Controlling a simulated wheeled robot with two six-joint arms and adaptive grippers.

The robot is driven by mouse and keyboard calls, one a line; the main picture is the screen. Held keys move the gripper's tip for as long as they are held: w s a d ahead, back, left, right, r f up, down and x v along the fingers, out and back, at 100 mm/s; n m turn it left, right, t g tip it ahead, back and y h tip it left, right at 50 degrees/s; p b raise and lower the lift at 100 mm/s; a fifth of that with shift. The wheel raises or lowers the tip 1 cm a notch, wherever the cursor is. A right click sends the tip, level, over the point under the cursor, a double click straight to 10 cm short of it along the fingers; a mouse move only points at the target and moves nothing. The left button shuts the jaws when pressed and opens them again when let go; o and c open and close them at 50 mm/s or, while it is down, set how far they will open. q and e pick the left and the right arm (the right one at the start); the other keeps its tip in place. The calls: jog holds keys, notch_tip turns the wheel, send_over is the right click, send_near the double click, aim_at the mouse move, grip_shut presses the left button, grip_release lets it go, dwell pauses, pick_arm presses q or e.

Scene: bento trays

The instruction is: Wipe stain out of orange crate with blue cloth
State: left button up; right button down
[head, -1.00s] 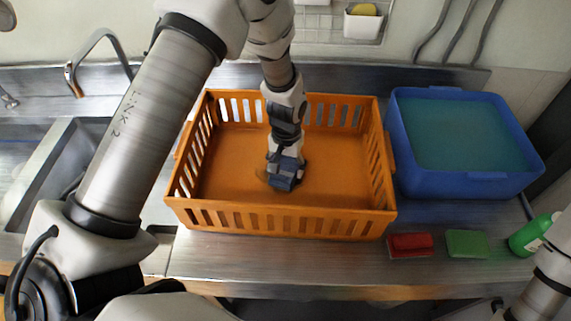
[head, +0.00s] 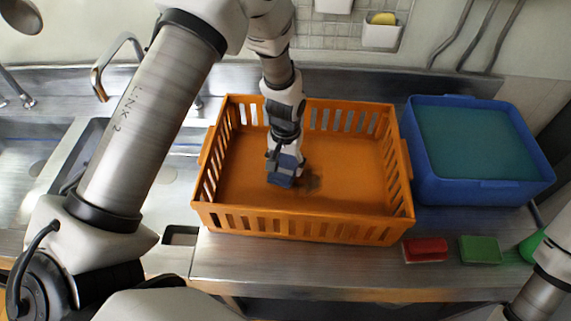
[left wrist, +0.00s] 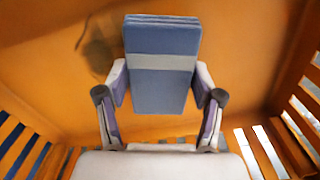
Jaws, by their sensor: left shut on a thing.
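The orange crate (head: 300,228) stands on the steel counter. My left gripper (head: 284,165) reaches down inside it, shut on the folded blue cloth (head: 281,177). The left wrist view shows the cloth (left wrist: 160,85), with a paler band across it, held between both fingers of the gripper (left wrist: 160,105). The cloth is at or close to the crate floor; I cannot tell whether it touches. A dark brown stain (head: 312,183) lies on the floor just right of the cloth. The stain also shows in the left wrist view (left wrist: 98,50), left of the cloth. My right gripper is out of view.
A blue tub (head: 470,192) with a blue-green surface inside stands right of the crate. A red block (head: 425,249), a green block (head: 480,250) and a green bottle (head: 530,246) are along the front right. A sink (head: 85,150) is at left. Slatted crate walls surround the gripper.

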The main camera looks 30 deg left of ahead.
pick_arm(q)
jog(key=r+p, duration=0.2)
jog(key=r, duration=0.1)
jog(key=shift+w+d, duration=0.1)
jog(key=shift+d, duration=0.2)
jog(key=shift+a+r+p, duration=0.2)
jog(key=shift+r+p, duration=0.65)
jog(key=shift+r, duration=0.15)
jog(key=shift+d+r, duration=0.1)
jog(key=shift+r, duration=0.2)
